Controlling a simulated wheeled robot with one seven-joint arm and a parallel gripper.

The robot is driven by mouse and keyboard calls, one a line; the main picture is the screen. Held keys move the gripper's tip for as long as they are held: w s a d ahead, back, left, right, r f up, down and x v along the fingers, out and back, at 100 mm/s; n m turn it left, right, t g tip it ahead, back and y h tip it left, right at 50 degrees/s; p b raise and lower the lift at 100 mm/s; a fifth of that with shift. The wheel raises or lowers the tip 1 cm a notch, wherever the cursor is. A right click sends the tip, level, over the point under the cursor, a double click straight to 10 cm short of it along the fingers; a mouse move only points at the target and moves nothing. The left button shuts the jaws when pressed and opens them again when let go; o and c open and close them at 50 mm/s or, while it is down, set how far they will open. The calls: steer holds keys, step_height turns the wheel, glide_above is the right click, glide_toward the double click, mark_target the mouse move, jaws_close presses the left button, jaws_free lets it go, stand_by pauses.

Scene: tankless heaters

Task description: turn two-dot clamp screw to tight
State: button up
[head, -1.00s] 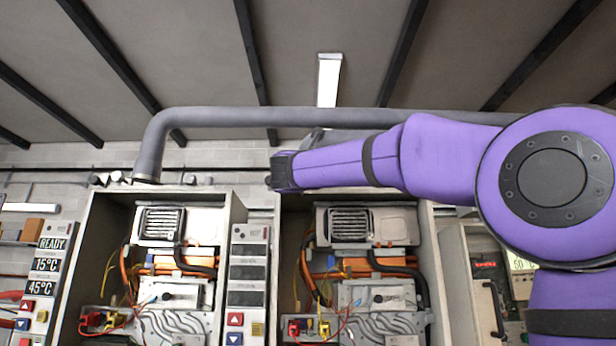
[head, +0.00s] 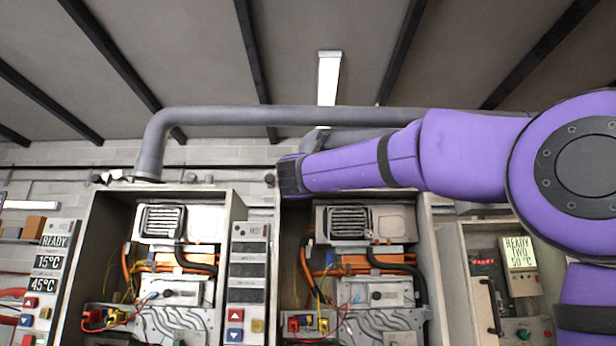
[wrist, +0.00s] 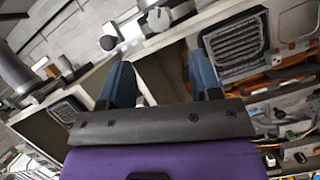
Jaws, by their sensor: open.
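No two-dot marking can be read in either view, so I cannot tell which part is the two-dot clamp screw. In the wrist view a dark round knob (wrist: 108,43) and a pale cylindrical fitting (wrist: 160,17) sit along the top edge of a heater case, beyond my fingers. A small dark round part (head: 270,180) also shows beside my wrist in the head view. My gripper (wrist: 160,80) is open, its two blue-grey fingers wide apart with nothing between them. In the head view the fingers are hidden behind my wrist.
Two open heater cases, left (head: 98,240) and middle (head: 428,235), hold wiring and grilles. A grey pipe (head: 230,116) runs above them. A control panel (head: 248,270) stands between them. A display (head: 520,253) at right reads READY TWO.

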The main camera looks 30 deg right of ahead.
steer(key=x, duration=0.9)
steer(key=shift+d+r, duration=0.15)
steer(key=shift+r, duration=0.05)
steer(key=shift+w, duration=0.1)
steer(key=shift+c, duration=0.5)
steer(key=c, duration=0.8)
steer(key=shift+c, duration=0.2)
steer(key=shift+m+h, duration=0.3)
steer(key=shift+m, duration=0.2)
steer(key=shift+w+a+r+m+g+h, duration=0.1)
steer(key=shift+m+g, duration=1.15)
steer(key=shift+m, duration=1.85)
steer(key=shift+w+a+r+m+g+h, duration=0.1)
steer(key=shift+m+g, duration=1.1)
steer(key=shift+m, duration=1.9)
steer(key=shift+w+a+r+m+g+h, duration=0.15)
steer(key=shift+m+g, duration=1.1)
steer(key=shift+m, duration=1.85)
steer(key=shift+s, duration=0.1)
